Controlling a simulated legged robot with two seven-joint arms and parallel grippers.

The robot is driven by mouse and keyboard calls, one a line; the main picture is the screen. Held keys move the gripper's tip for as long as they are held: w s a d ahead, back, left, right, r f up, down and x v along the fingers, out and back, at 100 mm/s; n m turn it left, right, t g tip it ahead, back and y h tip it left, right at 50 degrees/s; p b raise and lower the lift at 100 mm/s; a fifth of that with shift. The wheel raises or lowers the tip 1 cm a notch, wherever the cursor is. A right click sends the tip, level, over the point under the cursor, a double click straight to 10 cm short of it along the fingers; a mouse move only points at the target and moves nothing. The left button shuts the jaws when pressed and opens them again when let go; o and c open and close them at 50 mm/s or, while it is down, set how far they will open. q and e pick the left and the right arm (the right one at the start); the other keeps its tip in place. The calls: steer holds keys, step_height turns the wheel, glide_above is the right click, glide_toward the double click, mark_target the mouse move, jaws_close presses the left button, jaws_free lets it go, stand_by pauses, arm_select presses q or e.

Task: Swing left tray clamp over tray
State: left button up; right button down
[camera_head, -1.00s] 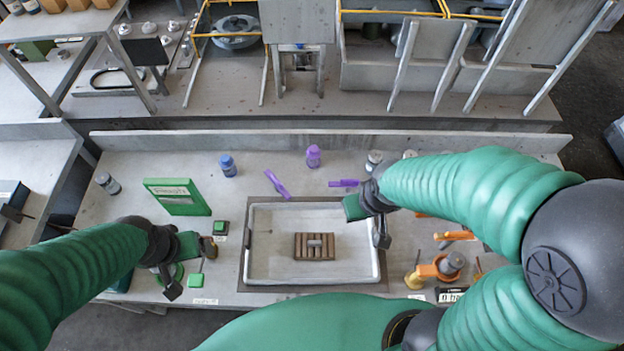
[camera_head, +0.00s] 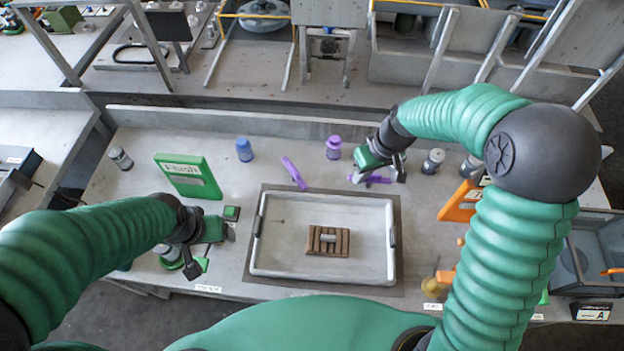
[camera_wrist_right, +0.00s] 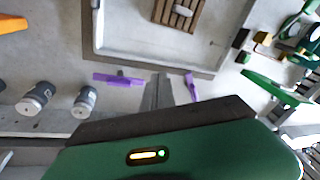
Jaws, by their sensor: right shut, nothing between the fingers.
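The left tray clamp (camera_head: 293,173) is a purple bar standing at a slant behind the tray (camera_head: 254,240), outside its back edge. It also shows in the right wrist view (camera_wrist_right: 192,87), right of the fingers. The right tray clamp (camera_head: 379,180), another purple bar, lies roughly along the tray's back edge, partly hidden by my right gripper. The tray is grey and holds a slatted brown block (camera_head: 315,243). My right gripper (camera_head: 357,179) is shut and empty behind the tray, between the clamps. My left gripper (camera_head: 208,250) is left of the tray; its jaw opening is unclear.
A purple bottle (camera_head: 333,147) and a blue bottle (camera_head: 244,150) stand behind the tray. Grey canisters (camera_head: 433,161) stand at the back right. A green sign (camera_head: 188,176) stands at the left. An orange holder (camera_head: 459,203) is at the right. A low wall borders the table's back.

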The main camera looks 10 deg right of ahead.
mark_target(294, 174)
steer(key=w+a+f+n+y+b, duration=0.2)
steer(key=w+f+n+y+b, duration=0.15)
steer(key=w+f, duration=0.65)
steer(key=shift+m+y, duration=0.25)
steer(key=shift+y, duration=0.2)
steer(key=a+f, duration=0.1)
steer(key=w+a+f, duration=0.1)
steer(key=a+f, duration=0.1)
steer(key=w+a+f, duration=0.1)
steer(key=a, duration=0.1)
steer(key=shift+w+a+f, duration=0.25)
steer(key=shift+f, duration=0.1)
steer(key=a, duration=0.1)
steer(key=s+a+p, duration=0.1)
steer(key=a, duration=0.1)
steer(key=shift+s+f+p, duration=0.15)
steer(key=shift+p, duration=0.15)
steer(key=shift+s+a, duration=0.3)
arm_select(q)
steer(key=x, duration=0.3)
steer(key=shift+s+f, duration=0.25)
steer(key=shift+s, duration=0.1)
steer(key=shift+w, duration=0.1)
arm_select(e)
steer(key=shift+w+f, duration=0.1)
steer(key=shift+f, duration=0.05)
arm_select(q)
steer(key=shift+d+f, duration=0.15)
arm_select(e)
steer(key=shift+a, duration=0.15)
